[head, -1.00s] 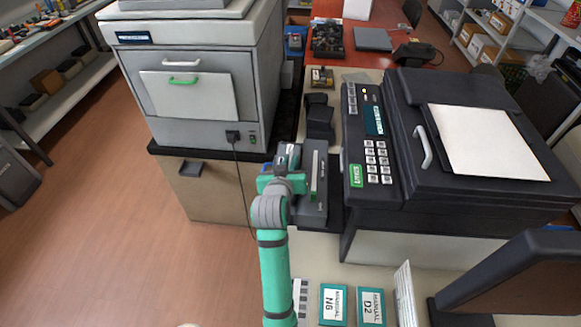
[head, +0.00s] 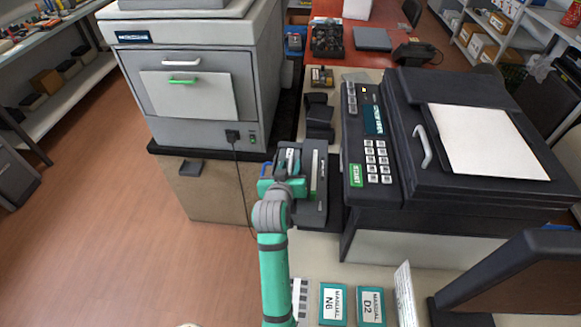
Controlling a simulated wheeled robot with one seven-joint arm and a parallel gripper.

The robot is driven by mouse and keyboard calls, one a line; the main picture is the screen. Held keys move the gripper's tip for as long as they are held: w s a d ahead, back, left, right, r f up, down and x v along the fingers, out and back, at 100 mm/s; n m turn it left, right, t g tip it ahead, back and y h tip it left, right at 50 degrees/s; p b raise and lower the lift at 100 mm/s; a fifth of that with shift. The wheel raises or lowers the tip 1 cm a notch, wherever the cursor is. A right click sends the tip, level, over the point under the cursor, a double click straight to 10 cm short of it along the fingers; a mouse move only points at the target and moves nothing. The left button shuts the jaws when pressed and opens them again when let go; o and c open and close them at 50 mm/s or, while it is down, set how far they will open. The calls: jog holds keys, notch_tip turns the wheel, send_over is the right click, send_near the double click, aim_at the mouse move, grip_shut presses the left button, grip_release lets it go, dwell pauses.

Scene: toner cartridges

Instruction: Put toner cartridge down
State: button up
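A black toner cartridge (head: 317,188) with a pale strip along it lies at the left edge of the table, between the grey machine and the black copier. My gripper (head: 287,161) is at the cartridge's left side, close against it in this view. The fingers are small and partly merge with the dark parts around them. I cannot tell whether they grip the cartridge or stand apart from it. My wrist and teal arm hide what is below.
The black copier (head: 457,150) stands close on the right. The grey machine (head: 195,85) stands on a cabinet to the left. Black blocks (head: 319,118) lie behind the cartridge. The floor at left is clear.

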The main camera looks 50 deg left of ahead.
jog(key=v, duration=1.2)
jog(key=shift+r, duration=0.15)
jog(key=shift+s, duration=0.1)
